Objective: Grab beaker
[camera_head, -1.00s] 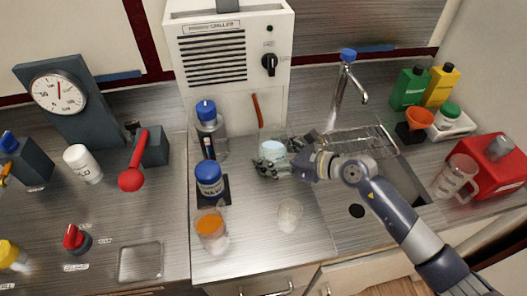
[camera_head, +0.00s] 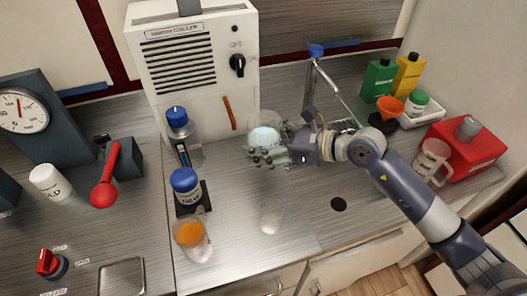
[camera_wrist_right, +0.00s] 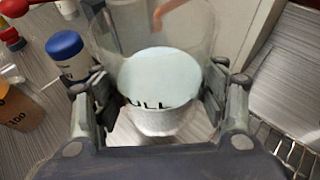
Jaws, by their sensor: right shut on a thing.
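A clear glass beaker (camera_head: 263,122) holding pale blue liquid is at the counter's back, in front of the white chiller box. My right gripper (camera_head: 268,155) reaches it from the right and is shut on it. In the right wrist view the beaker (camera_wrist_right: 155,95) sits between the two fingers of the gripper (camera_wrist_right: 160,105), with dark letters reading "ULL" on its side. I cannot tell whether its base touches the counter. My left gripper is in neither view.
A blue-capped jar (camera_head: 186,188), a beaker of orange liquid (camera_head: 191,238) and an empty clear glass (camera_head: 271,217) stand nearer the front. A blue-capped bottle (camera_head: 181,135) is left of the held beaker.

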